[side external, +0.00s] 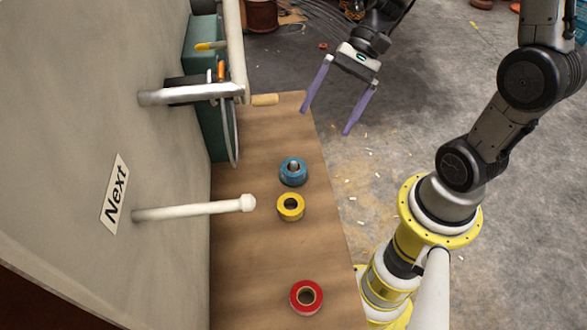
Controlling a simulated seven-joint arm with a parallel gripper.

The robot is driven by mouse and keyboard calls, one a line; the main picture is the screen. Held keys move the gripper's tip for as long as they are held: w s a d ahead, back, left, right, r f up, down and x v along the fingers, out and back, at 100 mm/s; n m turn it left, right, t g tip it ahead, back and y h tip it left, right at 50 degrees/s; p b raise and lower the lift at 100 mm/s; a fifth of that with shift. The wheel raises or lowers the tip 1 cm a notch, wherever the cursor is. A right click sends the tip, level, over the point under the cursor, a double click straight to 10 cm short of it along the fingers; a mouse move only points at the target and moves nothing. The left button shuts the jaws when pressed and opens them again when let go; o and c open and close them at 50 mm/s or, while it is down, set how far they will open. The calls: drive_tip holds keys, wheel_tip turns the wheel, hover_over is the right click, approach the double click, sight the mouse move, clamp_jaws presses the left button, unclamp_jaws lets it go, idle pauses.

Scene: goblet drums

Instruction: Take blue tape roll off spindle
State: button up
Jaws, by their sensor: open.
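The blue tape roll (293,177) is on the wooden board, with a short grey upright piece, seemingly the spindle (293,166), showing in its middle. I cannot tell how far the spindle runs down through it. My gripper (326,123) is open and empty, its two purple fingers spread and pointing down. In the picture it is above and right of the blue roll, apart from it, near the board's right edge.
A yellow roll (291,216) lies close below the blue one in the picture, and a red roll (306,311) farther down the wooden board (255,265). A white peg (190,210) and a metal bar (190,94) stick out from the grey panel (100,90).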

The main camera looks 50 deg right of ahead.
drive_tip(key=w+d+f+m+t+y, duration=0.3)
drive_tip(key=d+f+m, duration=0.3)
drive_tip(key=f+m, duration=0.15)
drive_tip(key=m+t, duration=0.1)
drive_tip(key=m, duration=0.2)
approach(300, 164)
drive_tip(key=shift+y, duration=0.3)
drive_tip(key=x, duration=0.5)
drive_tip(key=shift+r, duration=0.15)
drive_tip(key=shift+t, duration=0.3)
drive_tip(key=shift+f+x, duration=0.2)
drive_tip(key=shift+x, duration=1.15)
drive_tip(key=shift+f+x, duration=0.2)
drive_tip(key=shift+x, duration=1.15)
drive_tip(key=shift+s+d, duration=0.1)
drive_tip(key=c, duration=1.4)
drive_tip(key=shift+r, duration=0.15)
